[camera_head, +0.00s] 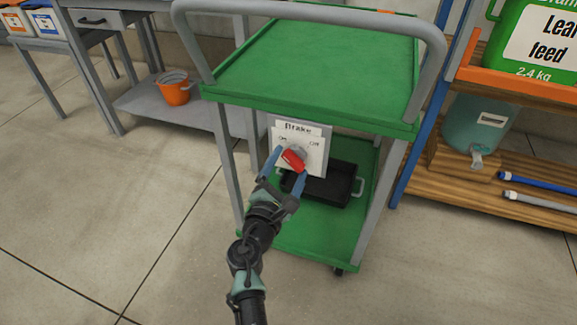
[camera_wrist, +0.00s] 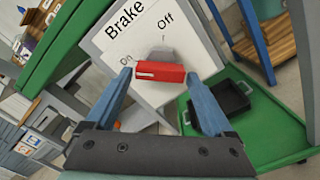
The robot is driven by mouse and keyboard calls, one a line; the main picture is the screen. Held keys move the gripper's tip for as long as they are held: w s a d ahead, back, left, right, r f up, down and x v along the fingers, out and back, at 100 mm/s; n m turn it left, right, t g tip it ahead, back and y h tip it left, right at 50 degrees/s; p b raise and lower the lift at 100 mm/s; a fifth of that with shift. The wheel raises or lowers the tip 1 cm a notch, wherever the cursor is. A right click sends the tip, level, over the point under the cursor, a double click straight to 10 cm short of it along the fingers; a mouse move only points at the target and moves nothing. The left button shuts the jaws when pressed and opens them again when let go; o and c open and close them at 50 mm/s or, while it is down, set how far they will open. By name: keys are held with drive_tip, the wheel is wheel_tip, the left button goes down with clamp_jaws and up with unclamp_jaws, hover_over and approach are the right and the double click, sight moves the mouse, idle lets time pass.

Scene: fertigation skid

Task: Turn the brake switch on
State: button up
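The brake switch is a red handle (camera_wrist: 160,72) on a grey stem, on a white panel (camera_head: 313,165) marked Brake, On and Off, at the front of the green cart (camera_head: 320,60). In the wrist view the handle's white line lies at its left end, on the side of the On label. My gripper (camera_wrist: 161,78) is open, with one blue finger on each side of the handle and small gaps showing. In the head view the red handle (camera_head: 293,160) sits between my fingertips; contact cannot be told there.
A black tray (camera_head: 335,186) lies on the cart's lower shelf behind the panel. The cart's grey handle rail (camera_head: 310,12) arches over its top. A shelf rack with a teal container (camera_head: 475,125) stands right; an orange bucket (camera_head: 175,90) is left. Floor at left is clear.

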drive_tip(key=shift+o, duration=0.6)
drive_tip(key=p+v, duration=0.3)
drive_tip(key=v, duration=1)
drive_tip(key=shift+w+r, duration=0.1)
